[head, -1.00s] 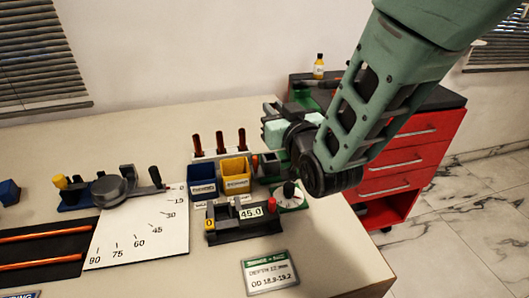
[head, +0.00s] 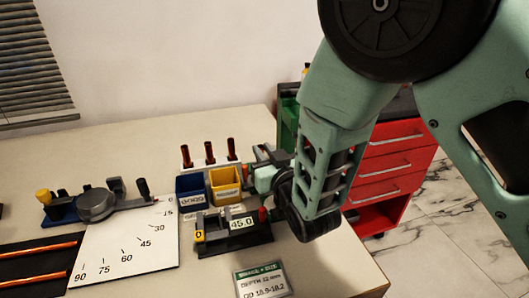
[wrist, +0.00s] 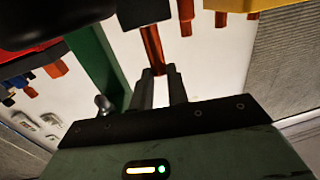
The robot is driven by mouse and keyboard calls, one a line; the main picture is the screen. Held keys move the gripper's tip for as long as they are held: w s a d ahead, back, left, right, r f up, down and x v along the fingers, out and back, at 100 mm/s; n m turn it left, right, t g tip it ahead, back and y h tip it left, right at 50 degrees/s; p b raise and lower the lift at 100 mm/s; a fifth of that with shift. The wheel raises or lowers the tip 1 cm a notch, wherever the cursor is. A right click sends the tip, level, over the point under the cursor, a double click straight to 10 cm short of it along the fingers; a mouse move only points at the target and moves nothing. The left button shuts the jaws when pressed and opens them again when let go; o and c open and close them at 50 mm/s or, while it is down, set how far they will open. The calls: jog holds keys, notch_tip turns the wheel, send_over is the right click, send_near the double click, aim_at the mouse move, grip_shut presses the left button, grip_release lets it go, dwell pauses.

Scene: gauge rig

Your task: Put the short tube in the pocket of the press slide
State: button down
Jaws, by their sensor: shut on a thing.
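My gripper (wrist: 162,72) shows in the wrist view with its two dark fingers close together on the near end of a copper-coloured short tube (wrist: 152,45). The tube's far end meets a dark block (wrist: 143,12); I cannot tell whether they touch. In the head view my gripper (head: 266,170) is low over the table, right of the yellow bin, and my arm covers much of it; the tube is not visible there. I cannot clearly make out the press slide or its pocket; that area is partly behind my arm.
Several copper tubes stand in a white rack (head: 184,166) behind the blue bin (head: 190,188) and yellow bin (head: 225,186). A gauge reading 45.0 (head: 232,236) stands in front of them. A bender (head: 97,204) is at left. A sign (head: 262,281) lies near the table's front edge.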

jog(key=c, duration=1.4)
grip_release()
jog(key=shift+o, duration=0.2)
jog(key=p+v, duration=0.3)
jog(key=v, duration=0.9)
